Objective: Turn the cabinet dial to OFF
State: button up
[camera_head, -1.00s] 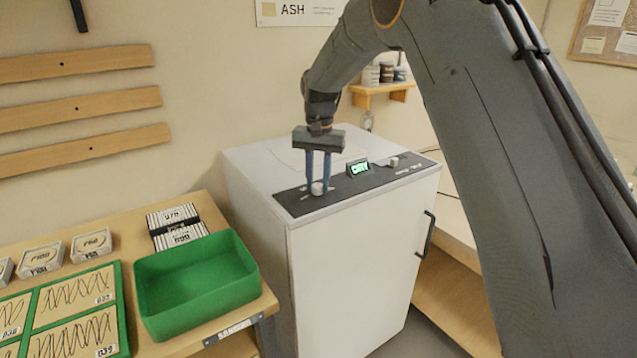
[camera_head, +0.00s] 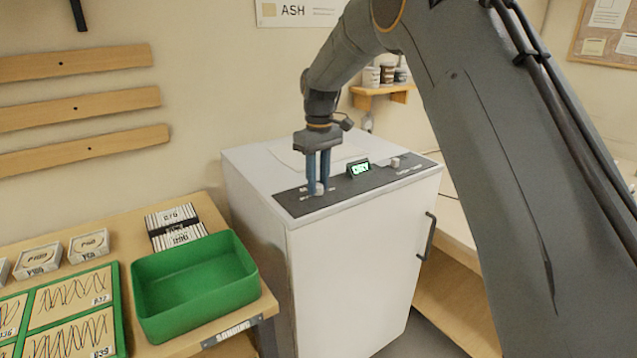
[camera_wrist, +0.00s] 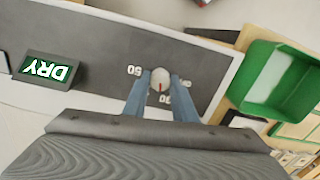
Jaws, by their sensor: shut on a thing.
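The white cabinet (camera_head: 345,280) has a dark control panel (camera_head: 340,196) along the front of its top. In the head view the dial (camera_head: 319,189) is mostly hidden by the fingers. My gripper (camera_head: 318,184) points down with its blue fingers on either side of the dial, shut on it. In the wrist view my gripper (camera_wrist: 161,85) also spans the dial.
A lit green DRY display (camera_head: 359,167) and a small pale knob (camera_head: 395,162) are on the panel, to the right. A dark handle (camera_head: 427,236) sticks out from the cabinet door. A green bin (camera_head: 196,283) stands on the wooden bench at left.

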jog(key=n, duration=0.7)
jog(key=shift+w+a+r+b, duration=0.1)
jog(key=shift+w+r+b, duration=0.05)
jog(key=shift+b, duration=0.2)
jog(key=n, duration=0.4)
jog(key=shift+n, duration=1.8)
jog(key=o, duration=1)
jog(key=shift+o, duration=0.2)
jog(key=shift+r+b, duration=1.25)
jog(key=shift+r, duration=2.6)
